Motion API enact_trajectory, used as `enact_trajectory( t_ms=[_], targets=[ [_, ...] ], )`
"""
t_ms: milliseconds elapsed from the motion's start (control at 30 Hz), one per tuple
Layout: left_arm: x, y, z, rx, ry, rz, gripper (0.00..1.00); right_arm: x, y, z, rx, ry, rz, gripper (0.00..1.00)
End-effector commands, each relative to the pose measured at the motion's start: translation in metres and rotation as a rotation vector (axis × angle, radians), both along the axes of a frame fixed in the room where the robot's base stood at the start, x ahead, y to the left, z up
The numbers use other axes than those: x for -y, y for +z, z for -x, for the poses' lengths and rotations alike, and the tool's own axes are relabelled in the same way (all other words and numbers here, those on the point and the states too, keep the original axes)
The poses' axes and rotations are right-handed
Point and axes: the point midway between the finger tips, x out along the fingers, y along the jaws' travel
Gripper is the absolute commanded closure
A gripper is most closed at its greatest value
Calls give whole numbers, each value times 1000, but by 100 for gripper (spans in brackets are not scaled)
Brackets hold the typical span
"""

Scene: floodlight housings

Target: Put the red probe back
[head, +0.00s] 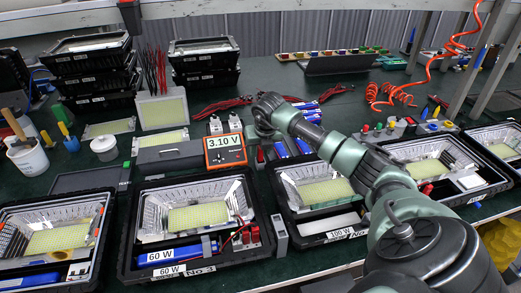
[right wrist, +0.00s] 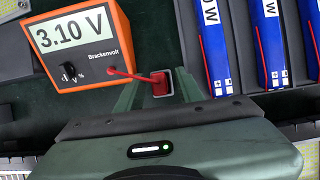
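The red probe (right wrist: 160,82) sits within a small pale-rimmed holder in the right wrist view. Its red lead runs left to the orange meter (right wrist: 78,40), which reads 3.10 V and also stands in the middle of the head view (head: 225,150). My right gripper (right wrist: 162,90) points at the holder with one green finger on each side of the probe. The fingers look parted, and I see no clear contact with the probe. In the head view the right gripper (head: 264,128) is over the bench just right of the meter, with its fingertips hidden. My left gripper is not in view.
Blue battery packs (right wrist: 215,45) lie close to the right of the probe. Several floodlight housings (head: 140,215) line the bench's front. A white mug with tools (head: 28,157) stands at the left, and stacked black housings (head: 100,85) stand behind.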

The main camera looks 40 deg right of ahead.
Motion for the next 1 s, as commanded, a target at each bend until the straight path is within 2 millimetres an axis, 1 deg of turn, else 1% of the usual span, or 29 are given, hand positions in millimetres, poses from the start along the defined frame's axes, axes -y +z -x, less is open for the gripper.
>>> enact_trajectory(
  t_ms=[167, 267, 333, 467, 700, 833, 1000],
  targets=[
    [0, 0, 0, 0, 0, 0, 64, 0, 0, 0, 0, 0, 0, 63],
    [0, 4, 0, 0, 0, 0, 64, 0, 5, 0, 0, 0, 0, 63],
    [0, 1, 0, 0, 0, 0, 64, -1, 10, 2, 2, 1, 1, 63],
    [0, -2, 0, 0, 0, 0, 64, -5, 31, 10, 4, 3, 3, 63],
    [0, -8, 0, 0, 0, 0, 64, -15, 79, 28, 5, 1, 3, 63],
    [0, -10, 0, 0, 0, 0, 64, -19, 98, 36, 4, 0, 2, 63],
    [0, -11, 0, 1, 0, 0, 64, -22, 111, 41, 1, 1, 1, 63]
  ],
)
